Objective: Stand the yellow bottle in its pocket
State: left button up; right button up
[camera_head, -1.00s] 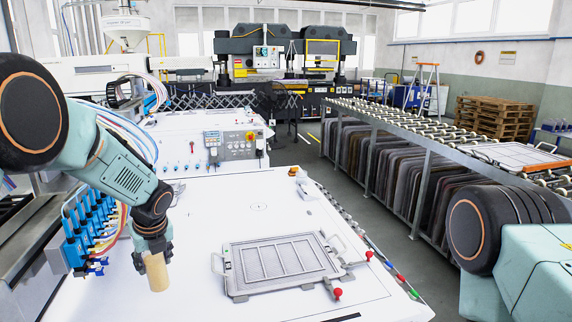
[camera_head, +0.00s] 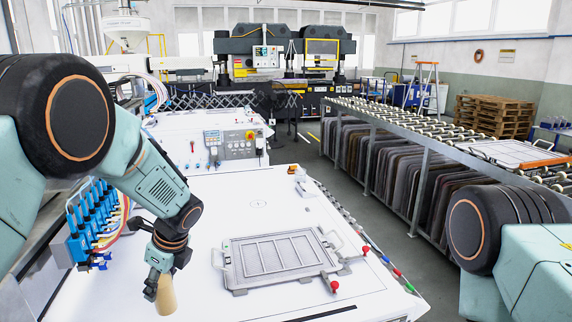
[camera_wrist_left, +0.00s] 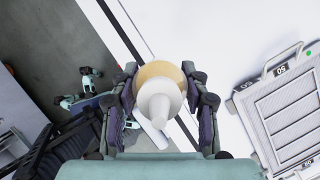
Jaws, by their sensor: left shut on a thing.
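The yellow bottle (camera_head: 167,296) shows as a pale tan body below my left gripper (camera_head: 160,280) in the head view, leaning slightly. In the left wrist view the bottle (camera_wrist_left: 158,72) has a white cone-shaped nozzle facing the camera. My left gripper's two fingers (camera_wrist_left: 160,95) are closed on either side of it. The bottle is over the near left part of the white table; I cannot tell if it touches the surface. I cannot make out its pocket. My right gripper is out of view.
A grey metal frame (camera_head: 280,260) with handles lies on the white table (camera_head: 225,205), right of the bottle. Red knobs (camera_head: 335,286) stand at its right. Blue valves with hoses (camera_head: 90,225) line the left side. A roller conveyor (camera_head: 430,125) stands beyond on the right.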

pick_arm(q)
jog(key=s+d+n+g+h, duration=0.2)
jog(key=s+d+n+g, duration=0.15)
jog(key=s+n, duration=0.65)
jog(key=s+d+n+g+h, duration=0.25)
jog(key=s+d+n, duration=0.25)
jog(key=s+n, duration=0.5)
notch_tip(320, 180, down, 15)
jog(key=n+b, duration=0.1)
jog(key=b, duration=1.3)
jog(key=shift+w+d, duration=0.15)
jog(key=shift+d, duration=0.15)
